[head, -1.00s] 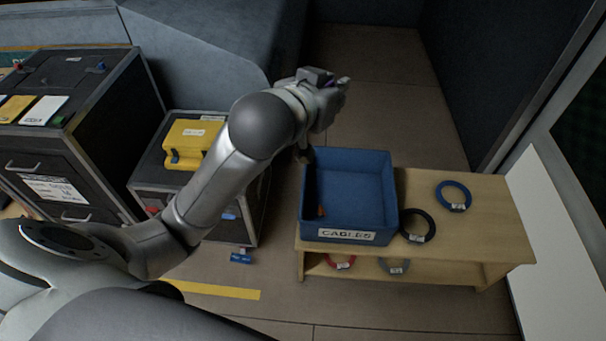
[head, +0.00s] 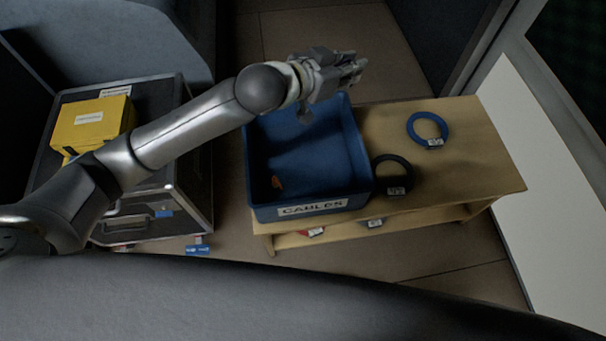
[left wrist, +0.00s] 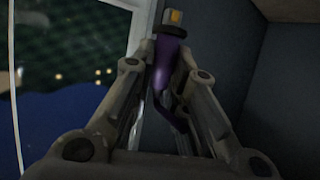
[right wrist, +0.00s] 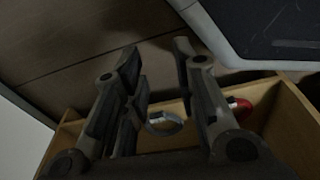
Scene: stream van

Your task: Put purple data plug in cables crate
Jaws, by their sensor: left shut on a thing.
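The purple data plug (left wrist: 171,52) is between the fingers of my left gripper (head: 352,72), seen in the left wrist view. It has a dark head with a yellowish tip. In the head view the plug is hidden by the fingers. My left gripper is above the far right rim of the blue cables crate (head: 312,160), which stands on a wooden shelf bench. The crate's label (head: 312,207) faces me. A small orange thing (head: 277,182) lies inside it. My right gripper (right wrist: 157,58) is open and empty, near the bench's lower shelf in the right wrist view.
A black cable coil (head: 394,187) and a blue coil (head: 427,142) lie on the bench top (head: 465,165) beside the crate. A red coil (head: 311,232) and a grey coil (head: 373,222) are on the lower shelf. A yellow case (head: 90,124) sits on a black flight case at left.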

